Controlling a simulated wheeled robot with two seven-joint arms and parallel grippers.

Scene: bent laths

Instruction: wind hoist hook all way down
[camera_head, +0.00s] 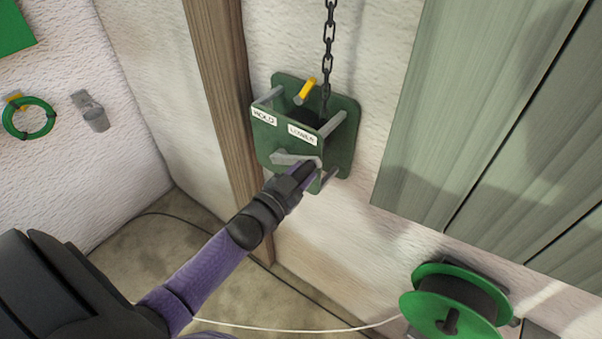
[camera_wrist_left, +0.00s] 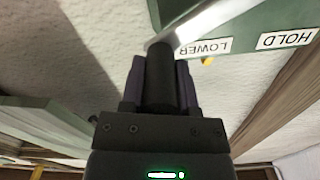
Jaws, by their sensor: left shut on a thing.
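The green hoist box (camera_head: 338,142) is fixed to the wall, with a dark chain (camera_head: 328,40) running up from it. It carries a HOLD label (camera_head: 264,116) and a LOWER label (camera_head: 302,134). A yellow-tipped lever (camera_head: 306,90) stands behind the labels; in the wrist view a yellow bit (camera_wrist_left: 207,61) shows beside LOWER. A grey crank arm (camera_head: 290,158) is on the front. My left gripper (camera_head: 306,172) is shut on the crank's dark grip (camera_wrist_left: 160,78). The hook is not in view. My right gripper is not in view.
A green cable reel (camera_head: 428,302) is on the wall at lower right. Grey-green boards (camera_head: 480,110) cover the right wall. A wooden post (camera_head: 225,85) stands left of the hoist. A green ring (camera_head: 14,134) and a grey holder (camera_head: 95,119) hang on the left wall.

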